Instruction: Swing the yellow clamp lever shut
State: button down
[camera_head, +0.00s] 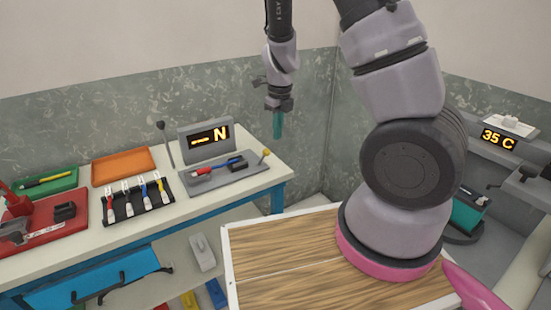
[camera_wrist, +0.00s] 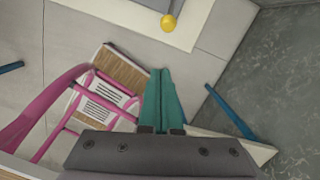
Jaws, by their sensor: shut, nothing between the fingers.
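The yellow knob of the clamp lever (camera_head: 265,152) sits at the right end of a grey fixture plate (camera_head: 232,180) on the bench. The lever stands up at a tilt from the plate. The yellow knob also shows near the top of the wrist view (camera_wrist: 169,22). A red and blue piece (camera_head: 218,167) lies on the plate, left of the lever. My gripper (camera_head: 277,134) points down with teal fingers closed together and empty, beside the knob and apart from it. In the wrist view my gripper's fingers (camera_wrist: 162,75) are together, below the knob.
A black rack (camera_head: 138,203) with several coloured-handled items, an orange tray (camera_head: 123,165) and a red tray (camera_head: 45,222) are on the bench's left.

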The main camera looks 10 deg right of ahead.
aim_at(263, 158)
jog(key=shift+s+d+f+m+h, duration=0.15)
jog(key=shift+f+m, duration=0.15)
jog(key=shift+f, duration=0.15)
jog(key=shift+s+d+f+m+h, duration=0.15)
jog(key=shift+f+m, duration=0.15)
jog(key=shift+f, duration=0.15)
notch_tip(263, 158, down, 10)
jog(key=w, duration=0.1)
jog(key=shift+w+a+r, duration=0.25)
jog(key=shift+w+r, duration=0.05)
jog(key=shift+w, duration=0.25)
jog(key=shift+w+a+r, duration=0.25)
jog(key=shift+w+a, duration=0.05)
jog(key=shift+w, duration=0.2)
jog(key=shift+w+a+r, duration=0.25)
jog(key=shift+w+r, duration=0.05)
jog(key=shift+w, duration=0.25)
jog(key=shift+w+r, duration=0.1)
jog(key=shift+w, duration=0.05)
jog(key=shift+w+a+r+g, duration=0.1)
jog(key=shift+w+r+g, duration=0.05)
jog(key=shift+g, duration=0.25)
